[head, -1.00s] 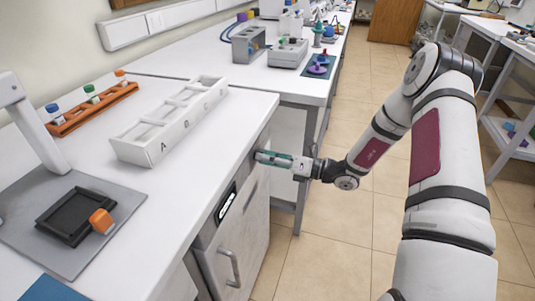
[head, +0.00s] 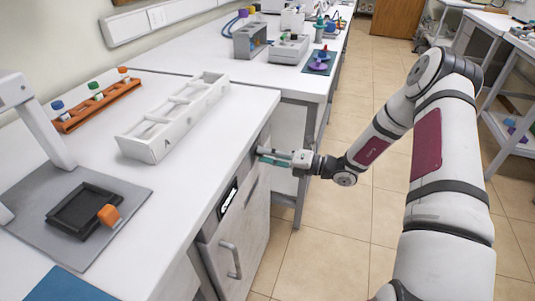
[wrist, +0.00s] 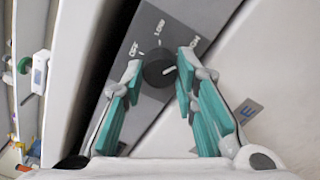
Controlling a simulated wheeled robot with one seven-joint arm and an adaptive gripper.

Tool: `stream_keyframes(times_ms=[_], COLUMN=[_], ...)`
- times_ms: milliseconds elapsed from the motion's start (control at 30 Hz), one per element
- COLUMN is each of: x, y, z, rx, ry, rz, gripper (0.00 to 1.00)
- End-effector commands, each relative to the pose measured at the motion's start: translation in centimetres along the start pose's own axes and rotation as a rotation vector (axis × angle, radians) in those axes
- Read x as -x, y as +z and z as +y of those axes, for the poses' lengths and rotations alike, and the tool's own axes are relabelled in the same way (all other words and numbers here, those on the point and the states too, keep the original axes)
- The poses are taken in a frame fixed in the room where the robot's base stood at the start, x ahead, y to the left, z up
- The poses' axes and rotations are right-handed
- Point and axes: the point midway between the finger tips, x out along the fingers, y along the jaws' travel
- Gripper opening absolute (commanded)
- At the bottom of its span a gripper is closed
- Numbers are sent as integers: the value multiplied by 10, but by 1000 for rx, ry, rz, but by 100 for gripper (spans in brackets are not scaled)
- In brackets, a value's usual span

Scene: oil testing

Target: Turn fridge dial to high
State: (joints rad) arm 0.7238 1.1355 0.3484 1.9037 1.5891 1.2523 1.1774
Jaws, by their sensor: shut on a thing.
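The fridge dial (wrist: 154,72) is a round black knob on a dark grey panel (wrist: 190,15) in the wrist view. White labels OFF, LOW and one ending in "GH", partly covered by a fingertip, curve around it. The white mark on the knob points right, towards the partly covered label's side. My gripper (wrist: 160,68) has its teal-padded fingers on both sides of the knob, shut on it. In the head view my gripper (head: 273,158) reaches the front of the fridge (head: 258,222) under the bench; the dial is hidden there.
The white bench top (head: 205,185) overhangs close above my gripper. A white lettered rack (head: 165,130) and an orange tube rack (head: 95,107) stand on it.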

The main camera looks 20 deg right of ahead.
Motion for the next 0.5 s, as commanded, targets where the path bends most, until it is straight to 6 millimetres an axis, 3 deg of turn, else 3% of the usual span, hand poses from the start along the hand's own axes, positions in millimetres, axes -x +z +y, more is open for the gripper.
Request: stream_keyframes(times_ms=[167,200,267,500], x=[1,1,1,0], y=[-1,-1,-1,-1], z=[-1,-1,-1,-1], rx=[-2,-2,-2,0], ry=[-4,-4,-3,-2], rz=[2,2,2,1], gripper=[0,34,47,47])
